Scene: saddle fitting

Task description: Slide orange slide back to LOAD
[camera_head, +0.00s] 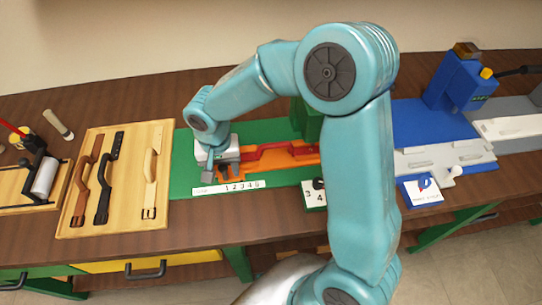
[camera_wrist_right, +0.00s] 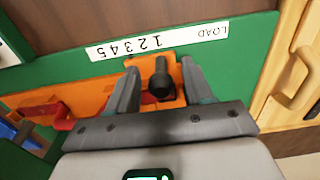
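The orange slide (camera_head: 293,160) lies in the green base (camera_head: 183,165), with a red strap-like part (camera_head: 277,150) on it. A white label (camera_head: 236,187) in front reads LOAD at its left end, then numbers. The wrist view shows the label (camera_wrist_right: 158,41) reversed, with the orange slide (camera_wrist_right: 88,103) below it. A black knob (camera_wrist_right: 161,80) stands at the slide's end, near the 1 mark. My right gripper (camera_head: 220,176) is over that end; in the wrist view its fingers (camera_wrist_right: 159,75) are apart, one on each side of the knob, with visible gaps. My left gripper is not in view.
A wooden board (camera_head: 127,205) with handles lies left of the green base. A small card (camera_head: 313,195) with numbers sits to the right. A blue machine (camera_head: 445,110) stands farther right. My right arm hides part of the middle.

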